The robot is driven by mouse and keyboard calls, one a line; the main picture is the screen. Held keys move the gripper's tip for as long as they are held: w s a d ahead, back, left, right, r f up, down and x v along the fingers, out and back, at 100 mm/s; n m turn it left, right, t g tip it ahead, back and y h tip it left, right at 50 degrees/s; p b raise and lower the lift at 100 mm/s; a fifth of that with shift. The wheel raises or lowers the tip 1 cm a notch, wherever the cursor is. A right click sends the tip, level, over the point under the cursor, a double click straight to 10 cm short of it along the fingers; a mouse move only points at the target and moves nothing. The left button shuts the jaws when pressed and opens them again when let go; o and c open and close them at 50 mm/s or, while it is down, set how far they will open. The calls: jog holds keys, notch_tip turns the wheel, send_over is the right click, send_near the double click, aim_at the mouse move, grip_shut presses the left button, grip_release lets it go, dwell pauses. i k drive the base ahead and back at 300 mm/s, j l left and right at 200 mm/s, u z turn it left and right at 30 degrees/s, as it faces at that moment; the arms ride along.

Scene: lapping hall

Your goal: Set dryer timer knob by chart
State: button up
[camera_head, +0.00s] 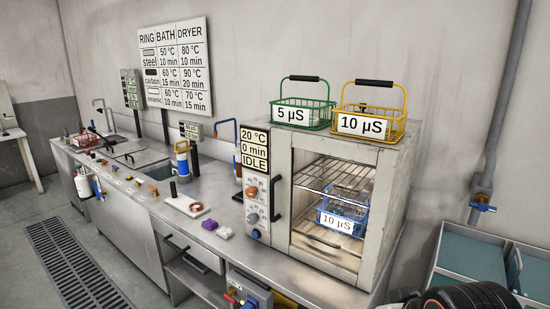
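The dryer (390,200) stands on the steel bench, its glass door shut, with a black handle (274,198) at the door's left. Its display (255,147) reads 20 °C, 0 min, IDLE. Below are an orange knob (252,192), a grey knob (252,218) and a blue knob (256,234); which is the timer is too small to read. A blue basket (343,213) labelled 10 µS is inside; its rings are unclear. The wall chart (176,62) gives dryer values: steel 80 °C 10 min, carbon 90 °C 20 min, ceramic 70 °C 15 min. My gripper is not in view.
A green basket (303,103) labelled 5 µS and a yellow basket (371,112) labelled 10 µS stand on the dryer. Grey bins (470,262) stand lower right. The floor (120,262) before the bench looks clear.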

aim_at(252, 219)
jog(key=i+l+u, duration=0.1)
jog(key=l+u, duration=0.15)
jog(key=l, duration=1.05)
